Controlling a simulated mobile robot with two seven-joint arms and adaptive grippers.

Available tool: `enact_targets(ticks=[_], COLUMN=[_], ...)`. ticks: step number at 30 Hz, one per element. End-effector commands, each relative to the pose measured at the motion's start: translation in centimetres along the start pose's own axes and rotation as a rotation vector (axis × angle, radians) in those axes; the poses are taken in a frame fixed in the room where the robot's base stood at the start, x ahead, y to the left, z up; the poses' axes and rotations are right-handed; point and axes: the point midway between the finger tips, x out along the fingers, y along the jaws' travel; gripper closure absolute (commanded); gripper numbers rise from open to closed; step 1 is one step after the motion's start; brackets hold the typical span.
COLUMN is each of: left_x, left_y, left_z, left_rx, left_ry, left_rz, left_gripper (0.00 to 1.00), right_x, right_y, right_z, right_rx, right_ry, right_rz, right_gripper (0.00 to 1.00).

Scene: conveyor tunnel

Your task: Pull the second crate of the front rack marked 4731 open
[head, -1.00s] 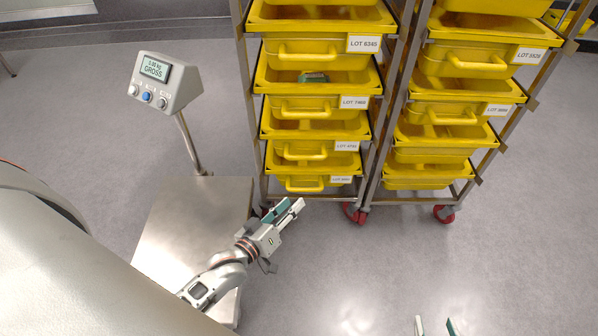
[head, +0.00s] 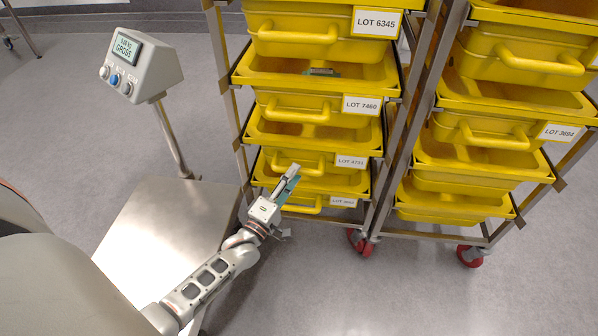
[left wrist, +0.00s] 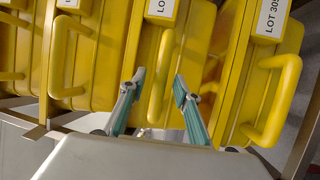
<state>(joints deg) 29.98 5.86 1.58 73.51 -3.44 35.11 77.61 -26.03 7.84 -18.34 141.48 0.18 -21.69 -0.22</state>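The crate marked LOT 4731 (head: 268,135) is yellow, second from the bottom in the left-hand rack. It sits in line with its neighbours, apparently closed. Its label (head: 351,161) is at its front right. My left gripper (head: 290,175) is in front of its handle and partly hides it. In the left wrist view the rack appears turned sideways. There the left gripper (left wrist: 158,84) is open, and the middle crate's handle (left wrist: 158,85) shows between its fingertips. I cannot tell whether the fingers reach around the handle or stop short of it. My right gripper is not in view.
Crate LOT 7460 (head: 363,105) is just above, and a lower crate (head: 317,203) is just below. A second rack of yellow crates (head: 470,170) stands at the right. A scale platform (head: 150,225) with a display post (head: 140,65) stands at the left. The floor (head: 420,290) front right is clear.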

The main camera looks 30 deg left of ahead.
Motion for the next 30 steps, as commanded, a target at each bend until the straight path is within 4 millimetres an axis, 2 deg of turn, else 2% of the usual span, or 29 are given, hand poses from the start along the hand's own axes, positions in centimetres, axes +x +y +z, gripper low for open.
enact_targets(ticks=[6,16,17,20,30], left_x=[2.1,2.6,2.6,2.6,2.4], left_y=[-0.3,-0.1,-0.1,-0.1,-0.1], left_z=[0.0,0.1,0.1,0.1,0.1], left_rx=[0.000,0.001,0.001,0.001,0.001], left_ry=[0.000,-0.001,-0.001,-0.001,-0.001], left_rz=[-0.004,-0.003,-0.003,-0.003,-0.003], left_gripper=[0.68,0.68,0.74,0.99,1.00], right_x=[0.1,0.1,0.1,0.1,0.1], right_y=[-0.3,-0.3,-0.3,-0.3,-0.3], right_z=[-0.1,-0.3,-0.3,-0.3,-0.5], right_rx=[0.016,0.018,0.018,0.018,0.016], right_ry=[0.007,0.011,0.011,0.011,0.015], right_rz=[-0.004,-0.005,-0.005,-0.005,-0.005], right_gripper=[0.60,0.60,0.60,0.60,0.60])
